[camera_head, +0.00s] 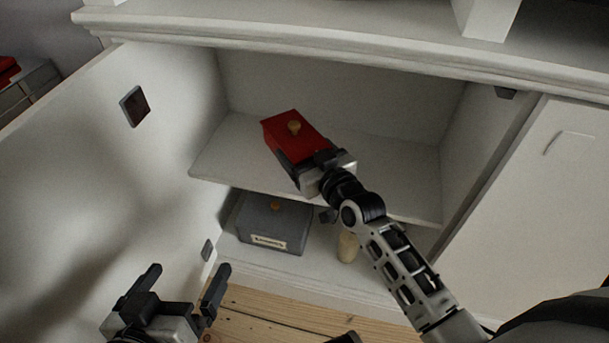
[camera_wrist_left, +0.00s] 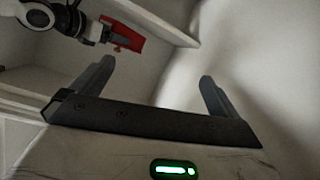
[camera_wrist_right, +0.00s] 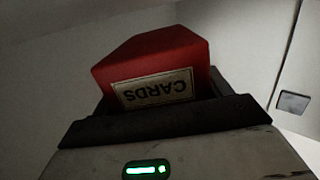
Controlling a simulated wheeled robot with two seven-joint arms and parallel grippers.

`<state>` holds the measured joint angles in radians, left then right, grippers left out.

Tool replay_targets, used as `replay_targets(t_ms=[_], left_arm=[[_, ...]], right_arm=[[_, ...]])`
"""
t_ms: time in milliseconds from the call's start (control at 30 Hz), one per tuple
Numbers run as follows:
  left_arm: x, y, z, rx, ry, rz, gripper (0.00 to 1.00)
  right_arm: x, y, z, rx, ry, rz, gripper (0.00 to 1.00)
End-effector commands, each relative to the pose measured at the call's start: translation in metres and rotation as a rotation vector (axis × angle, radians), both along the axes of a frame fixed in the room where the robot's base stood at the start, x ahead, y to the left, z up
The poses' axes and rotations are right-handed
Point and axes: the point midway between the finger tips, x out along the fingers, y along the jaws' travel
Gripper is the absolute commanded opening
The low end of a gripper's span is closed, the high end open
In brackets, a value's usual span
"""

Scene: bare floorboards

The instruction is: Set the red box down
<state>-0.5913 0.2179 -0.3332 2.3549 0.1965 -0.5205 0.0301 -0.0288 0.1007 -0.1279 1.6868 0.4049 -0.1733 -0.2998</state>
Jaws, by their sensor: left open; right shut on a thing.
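The red box (camera_head: 292,133) has a round tan knob on top and is at the cabinet's upper shelf (camera_head: 239,149), inside the open cabinet. My right gripper (camera_head: 300,168) is shut on the near end of the red box. I cannot tell whether the box touches the shelf. In the right wrist view the red box (camera_wrist_right: 155,62) shows a label reading CARDS. In the left wrist view the red box (camera_wrist_left: 122,36) is seen from afar. My left gripper (camera_head: 185,280) is open and empty, low in front of the cabinet.
A grey labelled box (camera_head: 270,222) and a tan cylindrical object (camera_head: 347,247) stand on the lower level. The open cabinet door (camera_head: 90,170) is at left. The closed door (camera_head: 550,200) is at right. The upper shelf is bare around the red box.

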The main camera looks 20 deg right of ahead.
Motion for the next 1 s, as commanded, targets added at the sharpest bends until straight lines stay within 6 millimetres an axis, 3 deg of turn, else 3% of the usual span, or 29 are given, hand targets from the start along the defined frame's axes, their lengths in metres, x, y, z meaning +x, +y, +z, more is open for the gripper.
replay_targets(t_ms=[167, 400, 900, 933, 1000], left_arm=[[0.0, -0.003, 0.003, -0.042, -0.039, -0.003, 1.0], [0.003, -0.013, 0.013, -0.216, -0.082, -0.007, 1.0], [0.003, -0.015, 0.021, -0.265, -0.086, -0.011, 1.0], [0.003, -0.015, 0.022, -0.265, -0.086, -0.011, 1.0], [0.003, -0.015, 0.022, -0.265, -0.086, -0.011, 1.0]], right_arm=[[0.007, -0.002, -0.01, 0.001, -0.004, -0.001, 0.06], [0.009, -0.003, -0.039, 0.002, -0.004, -0.001, 0.06], [0.008, -0.003, -0.043, 0.001, -0.003, 0.0, 0.06], [0.008, -0.003, -0.043, 0.0, 0.0, 0.0, 0.85], [0.008, -0.003, -0.043, 0.0, 0.0, 0.0, 0.99]])
